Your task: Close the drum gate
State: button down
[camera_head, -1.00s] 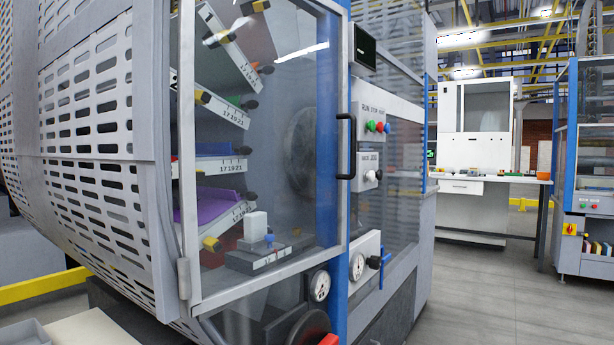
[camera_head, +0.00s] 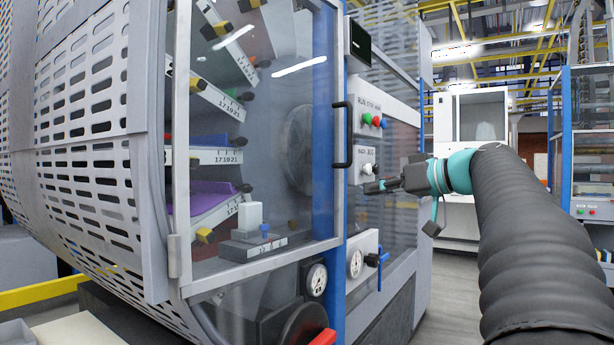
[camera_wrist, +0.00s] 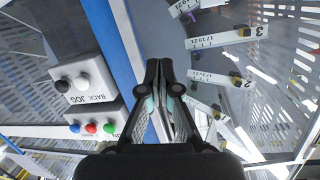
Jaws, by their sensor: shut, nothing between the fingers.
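The drum gate (camera_head: 265,262) is a clear panel in a grey metal frame on the drum's front, hinged at its left side. Its black bar handle (camera_head: 347,135) is at the right edge, beside the blue post (camera_head: 338,292). The gate's free edge lies over or very near the post; I cannot tell whether a small gap is left. My gripper (camera_head: 369,187) is shut and empty, in front of the control panel, below and right of the handle. In the wrist view my shut fingers (camera_wrist: 165,66) point up the picture, with the handle not visible.
The control panel has RUN/STOP buttons (camera_head: 373,120) and a jog box (camera_head: 368,168); both panels also show left in the wrist view (camera_wrist: 78,82). A blue lever (camera_head: 379,258) and dials (camera_head: 355,263) are below. Numbered trays (camera_head: 217,156) are inside the drum. Floor is clear at right.

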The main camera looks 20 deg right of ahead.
aim_at(350, 165)
jog(key=d+r+n+t+y, duration=0.1)
jog(key=d+r+n+t, duration=0.1)
jog(key=d+r, duration=0.4)
jog(key=x, duration=0.4)
jog(key=f+p+x, duration=0.1)
jog(key=x, duration=0.7)
jog(key=shift+w+a+f, duration=0.15)
jog(key=shift+w+a, duration=0.05)
jog(key=shift+a, duration=0.1)
jog(key=shift+w+a+n+g+y+p, duration=0.15)
jog(key=shift+w+a+n+y+p, duration=0.15)
jog(key=shift+w+p, duration=0.2)
jog(key=shift+w+a+n+g+y+p, duration=0.2)
jog(key=shift+w+y+p, duration=0.15)
jog(key=shift+w, duration=0.2)
jog(key=shift+w+a, duration=0.3)
jog(key=shift+w, duration=0.1)
jog(key=shift+s+d, duration=0.1)
jog(key=shift+s+d, duration=0.15)
jog(key=shift+s, duration=0.05)
jog(key=b+v, duration=0.1)
jog(key=v, duration=1.2)
jog(key=shift+d+b, duration=0.4)
jog(key=shift+d, duration=0.05)
